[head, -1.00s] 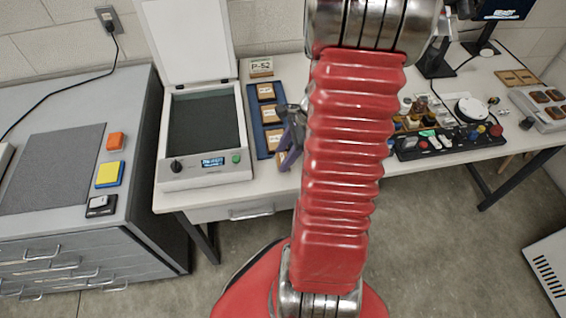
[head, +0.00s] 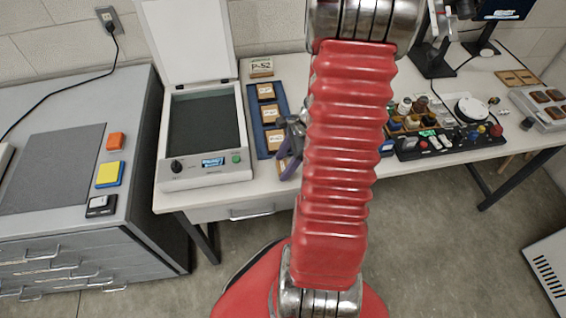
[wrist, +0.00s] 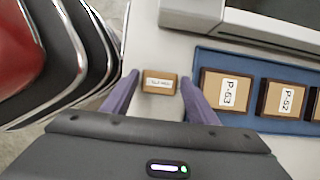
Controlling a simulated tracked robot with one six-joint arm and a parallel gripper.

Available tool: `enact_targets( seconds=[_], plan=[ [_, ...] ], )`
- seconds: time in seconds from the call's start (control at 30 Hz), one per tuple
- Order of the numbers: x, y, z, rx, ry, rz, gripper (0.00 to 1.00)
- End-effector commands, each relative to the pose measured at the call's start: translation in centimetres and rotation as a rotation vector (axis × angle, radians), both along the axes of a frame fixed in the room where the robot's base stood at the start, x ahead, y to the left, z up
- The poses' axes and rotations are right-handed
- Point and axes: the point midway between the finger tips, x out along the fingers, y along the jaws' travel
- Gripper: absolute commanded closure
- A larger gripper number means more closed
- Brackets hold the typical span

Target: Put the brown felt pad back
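My gripper (wrist: 160,79) has purple fingers. They are open on either side of a small brown block (wrist: 159,82) with a white label, whose print is too small to read. Gaps show between the block and both fingers. The block stands on the white table, just off the near end of the blue tray (wrist: 196,88). In the head view my gripper (head: 287,168) is partly hidden behind my arm, beside the tray (head: 256,130). I cannot tell for sure which thing is the brown felt pad; reddish-brown pieces (head: 541,97) lie in a grey case at the far right.
The tray holds brown labelled blocks, P-53 (wrist: 226,92) and P-52 (wrist: 284,100) among them. A scanner-like device (head: 205,170) with a raised lid stands left of the tray. Bottles and a black control panel (head: 450,141) are to the right. The table's front edge is close to my gripper.

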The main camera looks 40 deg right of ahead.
Motion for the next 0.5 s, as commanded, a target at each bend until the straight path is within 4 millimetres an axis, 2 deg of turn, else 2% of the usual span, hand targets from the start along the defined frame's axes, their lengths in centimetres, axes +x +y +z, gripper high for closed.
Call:
enact_targets(
  seconds=[0.1,0.5],
  plan=[
    [0.01,0.01,0.00,0.000,0.000,0.000,0.38],
    [-0.05,-0.16,0.54,-0.002,-0.001,0.001,0.38]
  ],
)
